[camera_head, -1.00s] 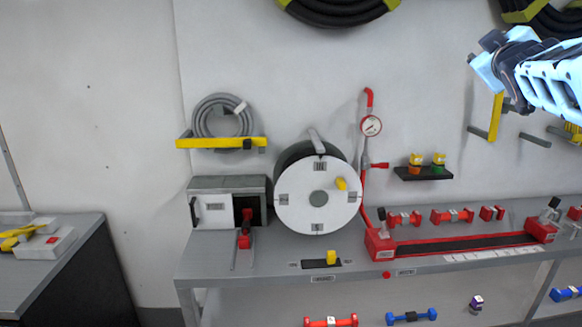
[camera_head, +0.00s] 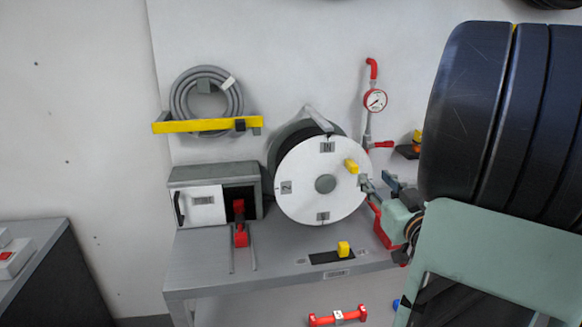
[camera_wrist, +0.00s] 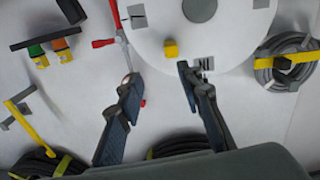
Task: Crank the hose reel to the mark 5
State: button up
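The hose reel has a white disc (camera_head: 310,205) with a grey hub, small grey plates around its face and a dark drum behind. Its yellow crank knob (camera_head: 351,166) sits at the upper right of the disc. My gripper (camera_head: 374,185) is at the disc's right edge, partly hidden by my arm. In the wrist view, my gripper (camera_wrist: 158,80) is open and empty, its two fingers apart. The yellow knob (camera_wrist: 171,49) lies just beyond the fingertips, between their lines, apart from both. The white disc (camera_wrist: 233,35) fills the top right there.
A grey box (camera_head: 207,208) with a red lever stands left of the reel. A yellow slider (camera_head: 343,248) sits on the bench front. A red pipe with a gauge (camera_head: 375,100) rises to the right. A coiled grey hose (camera_head: 180,100) hangs on a yellow bracket.

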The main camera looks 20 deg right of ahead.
aim_at(355, 171)
jog(key=shift+m, duration=0.4)
jog(key=x, duration=0.3)
jog(key=a+x, duration=0.1)
jog(key=x, duration=0.3)
jog(key=a+f+x, duration=0.1)
jog(key=x, duration=0.2)
jog(key=shift+w+f, duration=0.1)
jog(key=shift+w, duration=0.3)
grip_shut()
